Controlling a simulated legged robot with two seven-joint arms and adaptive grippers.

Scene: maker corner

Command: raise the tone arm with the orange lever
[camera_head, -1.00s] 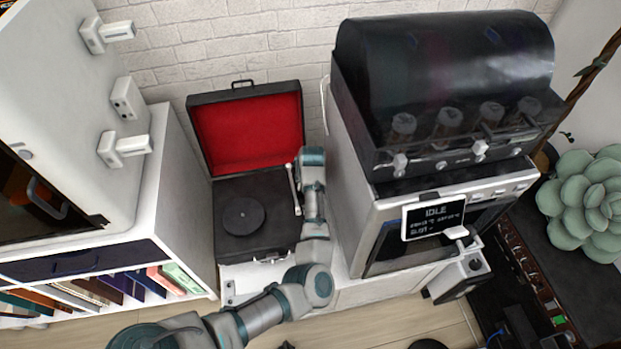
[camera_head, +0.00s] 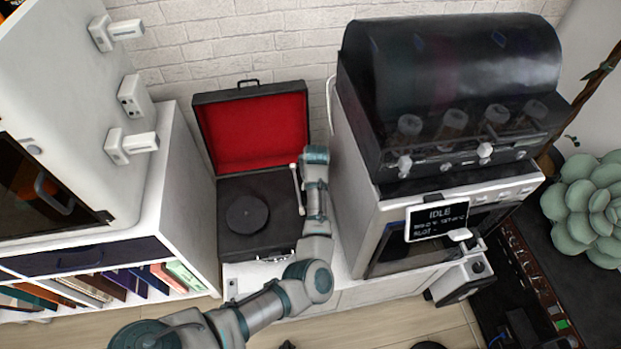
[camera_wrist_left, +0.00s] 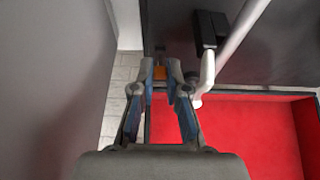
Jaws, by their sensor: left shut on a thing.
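The record player (camera_head: 235,190) is an open black case with a red-lined lid, a round dark platter (camera_head: 247,213) and a thin white tone arm (camera_head: 298,190) along its right side. The tone arm also crosses the left wrist view (camera_wrist_left: 235,42), to the right of my fingers. My left gripper (camera_wrist_left: 160,80) is shut on the small orange lever (camera_wrist_left: 160,72), of which a bit shows between the fingertips. In the head view my left arm reaches the case's right side and the lever is hidden. My right gripper is not in view.
An oven-like machine (camera_head: 420,235) with a dark hood (camera_head: 450,80) and a display reading IDLE stands close to the right of my arm. A white cabinet with a bookshelf (camera_head: 165,210) stands left of the case. The gap between case and machine is narrow.

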